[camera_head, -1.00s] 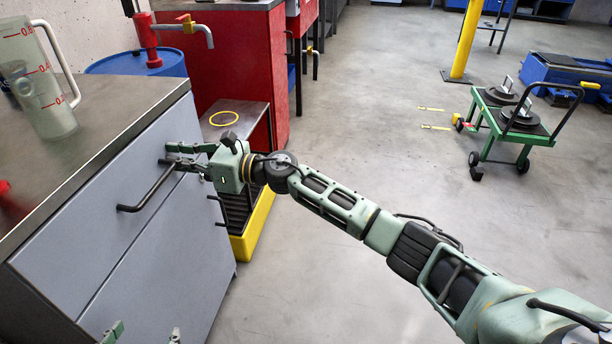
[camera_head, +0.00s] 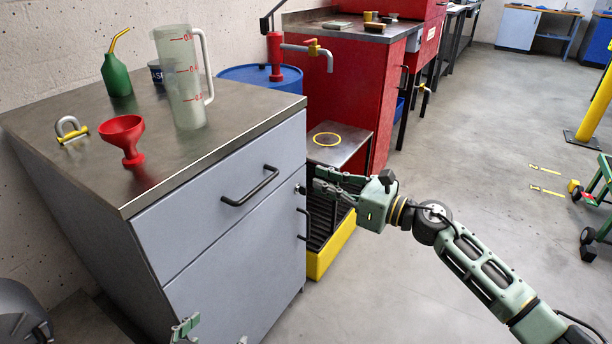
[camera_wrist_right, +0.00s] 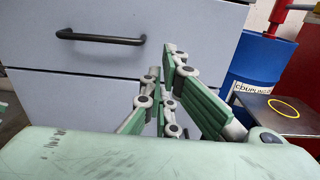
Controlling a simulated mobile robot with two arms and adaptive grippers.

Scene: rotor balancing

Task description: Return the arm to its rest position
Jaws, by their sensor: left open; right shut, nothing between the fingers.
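My right arm reaches in from the lower right of the head view. Its gripper (camera_head: 322,183) is shut and empty, in front of the right side of the grey cabinet (camera_head: 150,230), apart from the black drawer handle (camera_head: 250,187) on its left. In the right wrist view, the green fingers of the gripper (camera_wrist_right: 165,65) are close together, with the handle (camera_wrist_right: 100,38) beyond them to the left. The top drawer looks closed. My left gripper (camera_head: 212,334) shows only its fingertips at the bottom edge. They are spread apart, and the rest is out of frame.
A blue drum (camera_head: 262,78), red cabinet (camera_head: 350,80) and yellow-edged stand (camera_head: 330,255) are behind.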

